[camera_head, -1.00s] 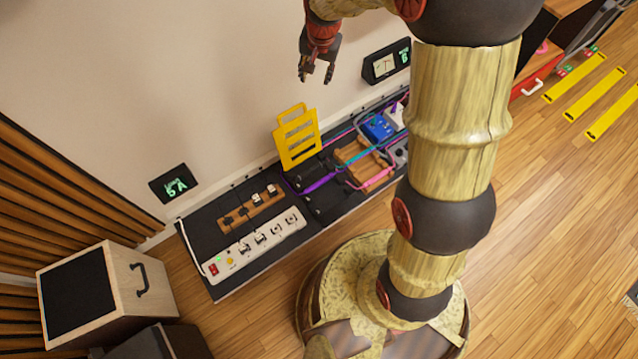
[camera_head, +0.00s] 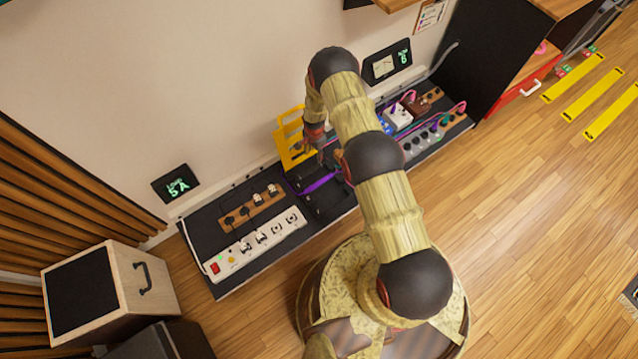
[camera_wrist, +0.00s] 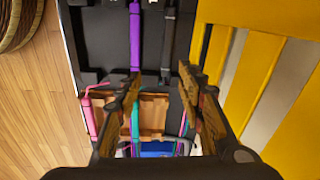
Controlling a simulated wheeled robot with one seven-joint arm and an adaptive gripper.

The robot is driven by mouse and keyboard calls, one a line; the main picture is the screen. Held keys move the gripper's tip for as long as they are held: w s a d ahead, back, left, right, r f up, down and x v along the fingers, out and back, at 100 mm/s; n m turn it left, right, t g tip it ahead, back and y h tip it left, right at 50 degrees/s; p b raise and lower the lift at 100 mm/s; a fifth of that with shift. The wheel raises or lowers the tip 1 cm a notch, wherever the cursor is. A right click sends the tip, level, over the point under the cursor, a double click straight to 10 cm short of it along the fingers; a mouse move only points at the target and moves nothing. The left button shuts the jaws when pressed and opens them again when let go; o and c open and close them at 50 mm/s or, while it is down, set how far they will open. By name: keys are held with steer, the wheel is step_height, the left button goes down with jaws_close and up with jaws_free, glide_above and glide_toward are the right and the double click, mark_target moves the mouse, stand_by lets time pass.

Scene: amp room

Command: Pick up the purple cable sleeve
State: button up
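The purple cable sleeve (camera_head: 318,184) lies on the black pedalboard, beside the yellow slotted panel (camera_head: 284,146). In the wrist view the purple sleeve (camera_wrist: 135,38) runs lengthwise beyond my fingertips, roughly in line with my left finger. A black sleeve (camera_wrist: 168,42) lies parallel to its right. My gripper (camera_wrist: 160,76) is open and nothing shows between its fingertips. In the head view my gripper (camera_head: 324,152) hangs over the board near the yellow panel, partly hidden by my arm. Its height above the sleeve is hard to tell.
The yellow panel stands close on the right in the wrist view (camera_wrist: 230,75). A pink sleeve (camera_wrist: 90,115) and a brown wooden block (camera_wrist: 153,112) lie below my fingers. A white power strip (camera_head: 255,244) sits at the board's left end. The wall rises behind.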

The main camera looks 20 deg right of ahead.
steer(key=m, duration=0.1)
glide_above(320, 182)
steer(key=shift+g, duration=0.3)
steer(key=f, duration=0.8)
steer(key=a+f, duration=0.1)
steer(key=f, duration=0.4)
steer(key=shift+b, duration=0.35)
steer(key=shift+d+f+b, duration=0.25)
steer(key=shift+f+b, duration=0.55)
steer(key=shift+f, duration=0.55)
steer(key=shift+d+f+b, duration=0.2)
steer(key=shift+f+b, duration=0.55)
steer(key=shift+f, duration=0.6)
steer(key=shift+c, duration=0.5)
jaws_close()
